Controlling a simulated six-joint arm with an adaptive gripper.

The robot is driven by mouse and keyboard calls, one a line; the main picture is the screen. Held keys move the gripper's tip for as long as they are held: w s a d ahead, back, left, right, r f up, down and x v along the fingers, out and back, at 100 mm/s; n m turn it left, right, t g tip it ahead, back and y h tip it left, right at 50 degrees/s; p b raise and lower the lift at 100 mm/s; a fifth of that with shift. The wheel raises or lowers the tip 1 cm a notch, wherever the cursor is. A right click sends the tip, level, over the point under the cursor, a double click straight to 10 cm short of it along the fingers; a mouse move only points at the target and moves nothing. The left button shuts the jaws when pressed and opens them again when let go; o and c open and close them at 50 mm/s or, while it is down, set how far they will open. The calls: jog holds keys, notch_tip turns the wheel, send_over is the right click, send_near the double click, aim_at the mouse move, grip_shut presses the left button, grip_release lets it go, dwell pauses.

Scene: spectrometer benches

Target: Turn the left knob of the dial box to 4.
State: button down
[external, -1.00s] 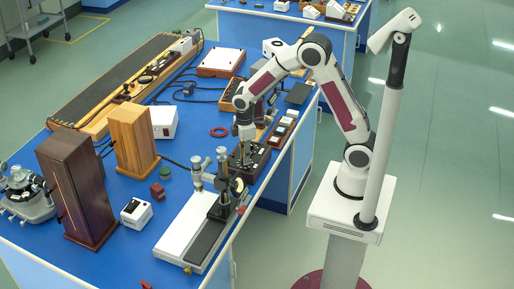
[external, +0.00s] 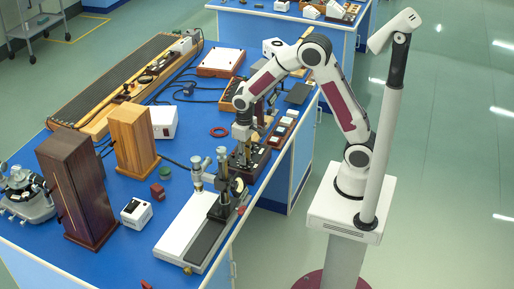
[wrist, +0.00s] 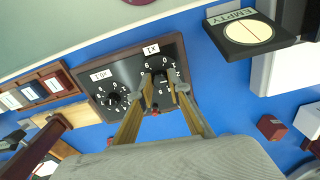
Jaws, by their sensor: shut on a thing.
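The dial box (wrist: 88,82) is a dark panel in a brown frame, with two black knobs and white scale marks. In the wrist view one knob (wrist: 112,99) is on the left under a white label, clear of my gripper. The other knob (wrist: 161,88) is on the right under a second label. My gripper (wrist: 165,88) is shut on this right-hand knob, a finger on each side. The fingers cover part of its scale, so I cannot read its setting surely. In the external view the dial box (external: 262,158) is at the bench edge, with my gripper (external: 246,158) over it.
A stand with a white base (external: 185,232) is close in front of the box. A brown tray of small blocks (wrist: 40,92) lies beside it. A black plate marked EMPTY (wrist: 247,32) and a small red block (wrist: 271,127) are on the right in the wrist view.

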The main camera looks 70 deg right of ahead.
jog(key=m, duration=1.3)
jog(key=shift+a, duration=0.1)
jog(key=shift+m, duration=0.3)
dwell(0.4)
jog(key=c, duration=1.9)
grip_release()
jog(key=shift+w+r, duration=0.1)
jog(key=shift+r, duration=0.05)
jog(key=shift+r, duration=3.6)
